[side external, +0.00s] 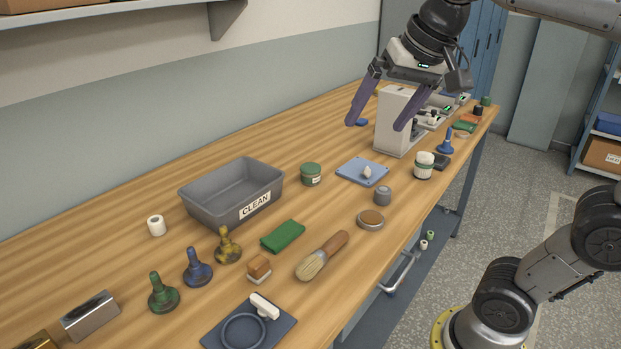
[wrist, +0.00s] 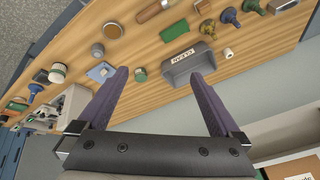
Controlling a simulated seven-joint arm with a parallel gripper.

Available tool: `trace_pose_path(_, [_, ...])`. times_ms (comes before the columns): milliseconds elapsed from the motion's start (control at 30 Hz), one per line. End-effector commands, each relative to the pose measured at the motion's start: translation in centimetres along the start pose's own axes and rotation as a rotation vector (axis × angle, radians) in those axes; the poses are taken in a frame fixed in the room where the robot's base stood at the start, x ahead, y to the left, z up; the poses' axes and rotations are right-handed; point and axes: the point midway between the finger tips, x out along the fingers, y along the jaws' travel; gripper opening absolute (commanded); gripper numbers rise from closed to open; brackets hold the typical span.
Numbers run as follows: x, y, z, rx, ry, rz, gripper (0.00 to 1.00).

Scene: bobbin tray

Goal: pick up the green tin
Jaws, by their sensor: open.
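The green tin (side external: 311,174) is a short round tin with a green lid and a pale label. It stands upright on the wooden bench, just right of the grey bin marked CLEAN (side external: 232,193). In the wrist view the tin (wrist: 140,74) shows small between my two fingers, nearer the left fingertip and well beyond them. My gripper (side external: 376,125) is open and empty, with purple fingers, in the air above the bench and to the right of the tin. The gripper also shows in the wrist view (wrist: 159,74).
A blue plate (side external: 362,172) with a small pale piece lies right of the tin. A green cloth (side external: 283,235) and a brush (side external: 322,256) lie in front. Bare wood surrounds the tin.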

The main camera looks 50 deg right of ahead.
Motion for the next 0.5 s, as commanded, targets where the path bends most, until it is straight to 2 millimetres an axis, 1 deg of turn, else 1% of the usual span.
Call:
trace_pose_path(33, [0.1,-0.9,-2.2,0.052,-0.006,0.017,1.00])
trace_pose_path(100, [0.2,-1.9,-4.8,0.123,-0.012,0.038,1.00])
trace_pose_path(167, [0.6,-2.6,-7.0,0.180,-0.017,0.057,1.00])
trace_pose_path(200, [1.1,-3.1,-8.5,0.218,-0.020,0.070,1.00])
trace_pose_path(267, [1.8,-3.7,-10.6,0.272,-0.026,0.089,1.00])
trace_pose_path(300, [2.5,-4.0,-11.9,0.306,-0.030,0.103,1.00])
trace_pose_path(367, [3.6,-4.4,-13.9,0.356,-0.034,0.122,1.00])
trace_pose_path(400, [4.5,-4.5,-15.2,0.387,-0.039,0.136,1.00])
trace_pose_path(467, [6.0,-4.7,-17.0,0.433,-0.044,0.157,1.00])
trace_pose_path(500, [7.1,-4.7,-18.1,0.463,-0.047,0.171,1.00])
